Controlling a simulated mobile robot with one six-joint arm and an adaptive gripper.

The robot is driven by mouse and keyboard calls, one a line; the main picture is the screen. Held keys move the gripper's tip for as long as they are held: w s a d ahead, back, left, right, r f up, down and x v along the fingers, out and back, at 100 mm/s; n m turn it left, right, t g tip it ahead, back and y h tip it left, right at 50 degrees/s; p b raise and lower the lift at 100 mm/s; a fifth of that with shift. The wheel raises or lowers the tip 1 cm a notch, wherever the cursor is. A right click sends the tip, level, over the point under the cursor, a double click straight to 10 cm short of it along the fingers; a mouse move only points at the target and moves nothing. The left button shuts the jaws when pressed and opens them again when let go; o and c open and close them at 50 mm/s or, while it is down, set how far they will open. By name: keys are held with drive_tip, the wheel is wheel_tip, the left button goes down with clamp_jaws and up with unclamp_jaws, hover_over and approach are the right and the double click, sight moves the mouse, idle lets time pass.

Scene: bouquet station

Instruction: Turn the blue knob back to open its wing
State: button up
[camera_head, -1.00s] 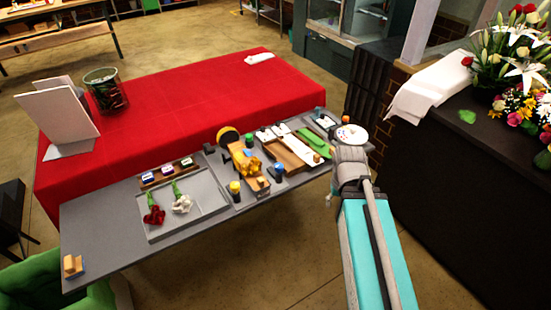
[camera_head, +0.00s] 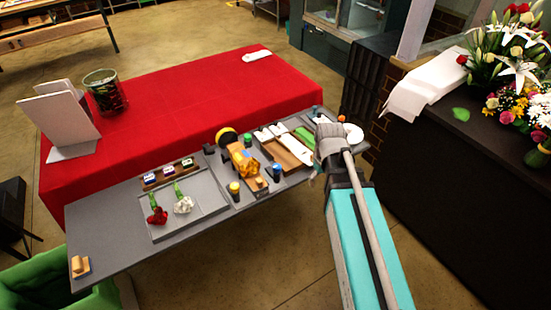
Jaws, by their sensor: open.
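The blue knob (camera_head: 277,171) is a short dark post with a blue top on the grey table, right of an orange-yellow piece (camera_head: 242,160). A second knob with a yellow top (camera_head: 234,189) stands to its left. I cannot tell which part is the blue knob's wing or how far it is turned. My gripper (camera_head: 313,180) hangs below my wrist, right of the blue knob and apart from it. It is open and looks empty; my wrist and arm hide most of it.
A grey tray (camera_head: 160,233) holds a red and a white flower. A wooden tray (camera_head: 276,151) with white and green strips lies behind the blue knob. The red table (camera_head: 180,110) stands behind. A dark counter (camera_head: 455,190) with flowers is at right.

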sight(277, 166)
drive_tip(key=w+a+r+n+p, duration=0.4)
drive_tip(key=a+r+n, duration=0.1)
drive_tip(key=a, duration=0.2)
drive_tip(key=w+a+r+n+p, duration=0.4)
drive_tip(key=a+r+n+p, duration=0.1)
drive_tip(key=a+n, duration=0.1)
drive_tip(key=shift+w+a+r, duration=0.25)
drive_tip(key=shift+a+r, duration=0.15)
drive_tip(key=shift+a, duration=0.3)
drive_tip(key=shift+f, duration=0.2)
wheel_tip(277, 166, down, 13)
drive_tip(key=b, duration=1.3)
drive_tip(key=shift+f, duration=0.2)
clamp_jaws()
